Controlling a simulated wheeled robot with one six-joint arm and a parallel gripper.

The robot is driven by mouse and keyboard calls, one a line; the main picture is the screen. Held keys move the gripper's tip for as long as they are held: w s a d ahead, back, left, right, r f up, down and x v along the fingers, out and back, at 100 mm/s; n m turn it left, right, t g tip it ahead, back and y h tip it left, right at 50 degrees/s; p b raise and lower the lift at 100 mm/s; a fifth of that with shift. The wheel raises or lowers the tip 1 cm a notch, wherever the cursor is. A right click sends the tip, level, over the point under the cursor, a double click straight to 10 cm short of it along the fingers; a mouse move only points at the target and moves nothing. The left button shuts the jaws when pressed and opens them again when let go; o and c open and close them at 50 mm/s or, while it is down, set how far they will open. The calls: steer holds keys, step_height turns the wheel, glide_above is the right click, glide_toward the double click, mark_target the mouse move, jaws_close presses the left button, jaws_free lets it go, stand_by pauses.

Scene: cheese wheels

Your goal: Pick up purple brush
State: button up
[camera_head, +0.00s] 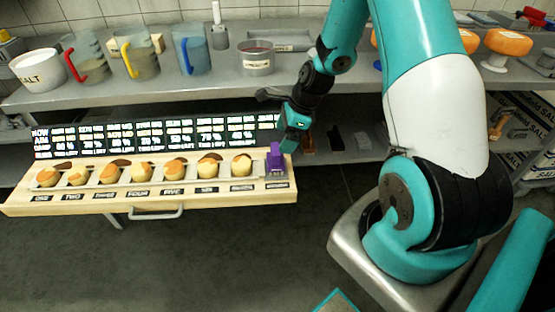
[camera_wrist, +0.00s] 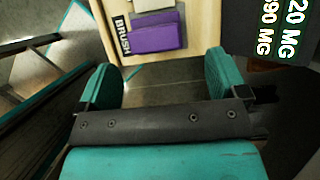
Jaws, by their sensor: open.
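The purple brush (camera_head: 275,158) stands at the right end of a wooden board, beside a row of several small cheese wheels. In the wrist view the brush (camera_wrist: 156,36) lies ahead of the jaws, next to a label reading "BRUSH" (camera_wrist: 123,35). My gripper (camera_head: 291,140) is above and just right of the brush in the head view. In the wrist view my gripper (camera_wrist: 165,80) has its two teal fingers wide apart with nothing between them. The brush is beyond the fingertips, and no contact shows.
The wooden board (camera_head: 22,206) holds cheese wheels (camera_head: 142,174) and numbered labels, with a black display panel (camera_head: 155,136) behind. A metal shelf (camera_head: 140,93) above carries measuring jugs (camera_head: 192,50), a salt tub (camera_head: 38,70) and a metal pot (camera_head: 256,58). The floor in front is clear.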

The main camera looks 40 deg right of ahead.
mark_target(276, 149)
steer(key=x, duration=0.5)
steer(key=shift+s+a+r, duration=0.15)
steer(key=shift+s+a, duration=0.05)
steer(key=shift+a, duration=0.2)
steer(key=shift+w+a+f+p, duration=0.1)
steer(key=shift+f+p, duration=0.2)
steer(key=shift+f, duration=0.15)
steer(key=c, duration=1.1)
